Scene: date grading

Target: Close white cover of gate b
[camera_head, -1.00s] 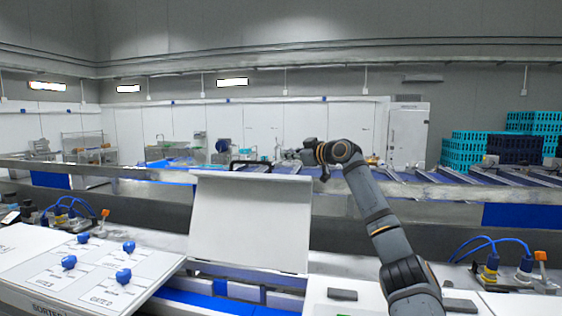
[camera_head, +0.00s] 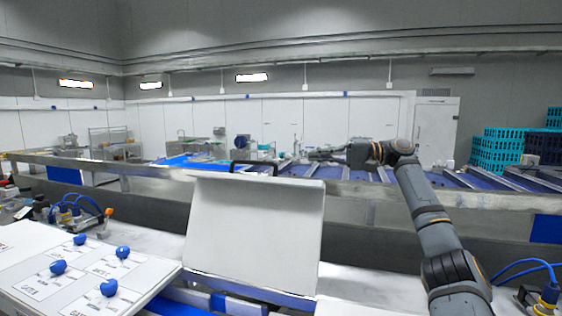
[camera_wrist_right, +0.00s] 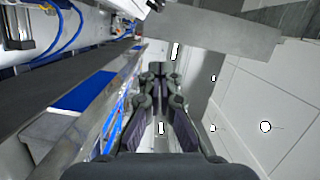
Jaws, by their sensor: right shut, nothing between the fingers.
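The white cover (camera_head: 255,235) stands open, raised and tilted up, in the middle of the head view. A black handle (camera_head: 254,164) shows at its top edge. My right arm reaches in from the right, and my right gripper (camera_head: 316,154) points left, near the height of the cover's top right corner. It looks to be beyond the cover and apart from it. In the right wrist view the fingers of my right gripper (camera_wrist_right: 158,72) are together, with nothing between them. My left gripper is not in view.
A white panel with several blue knobs (camera_head: 123,252) is at the lower left. A metal rail (camera_head: 400,190) runs across behind the cover. Blue cables and fittings (camera_head: 535,270) are at the lower right. Teal crates (camera_head: 495,152) stand at the far right.

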